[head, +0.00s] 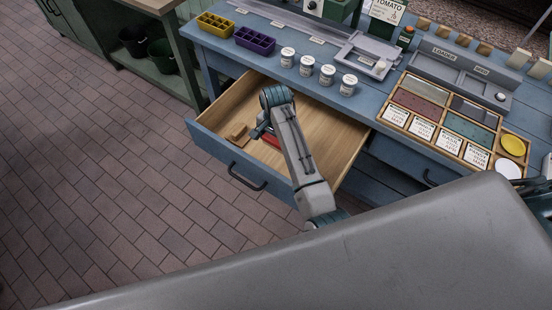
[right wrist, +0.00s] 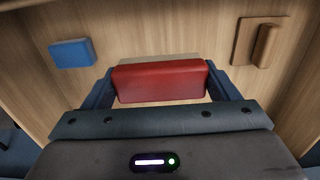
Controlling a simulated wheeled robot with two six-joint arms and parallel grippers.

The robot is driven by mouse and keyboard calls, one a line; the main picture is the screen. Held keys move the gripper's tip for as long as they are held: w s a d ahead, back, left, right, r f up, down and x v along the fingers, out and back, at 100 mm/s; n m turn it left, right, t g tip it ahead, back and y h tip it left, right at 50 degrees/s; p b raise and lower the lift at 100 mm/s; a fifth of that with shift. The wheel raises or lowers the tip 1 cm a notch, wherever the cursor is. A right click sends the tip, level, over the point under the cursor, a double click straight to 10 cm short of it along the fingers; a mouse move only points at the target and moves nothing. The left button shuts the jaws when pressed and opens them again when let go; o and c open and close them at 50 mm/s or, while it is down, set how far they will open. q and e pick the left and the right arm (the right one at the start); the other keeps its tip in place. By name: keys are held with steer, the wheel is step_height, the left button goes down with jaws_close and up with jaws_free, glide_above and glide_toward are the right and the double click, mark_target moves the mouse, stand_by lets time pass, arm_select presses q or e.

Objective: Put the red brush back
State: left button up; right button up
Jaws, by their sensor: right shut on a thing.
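The red brush (right wrist: 162,82) is between the two fingers of my right gripper (right wrist: 165,88) in the right wrist view. A pale strip shows along its far edge. In the head view a bit of the red brush (head: 271,139) shows beside my right gripper (head: 262,132), inside the open drawer (head: 318,125); my arm hides the rest. The fingers are shut on the brush's two ends. I cannot tell whether the brush touches the drawer floor.
In the drawer lie a blue block (right wrist: 72,52) and a brown wooden piece (right wrist: 262,42). On the blue table above stand several white jars (head: 308,66), a purple tray (head: 255,41), a yellow tray (head: 215,25) and a wooden sectioned tray (head: 484,157).

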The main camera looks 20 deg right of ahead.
mark_target(276, 160)
step_height(276, 160, down, 9)
steer(key=shift+f+p, duration=0.15)
steer(key=shift+p, duration=0.2)
steer(key=o, duration=0.9)
steer(key=shift+f, duration=0.1)
steer(key=shift+o, duration=0.2)
step_height(276, 160, up, 12)
steer(key=shift+r+b, duration=0.15)
steer(key=shift+b, duration=0.2)
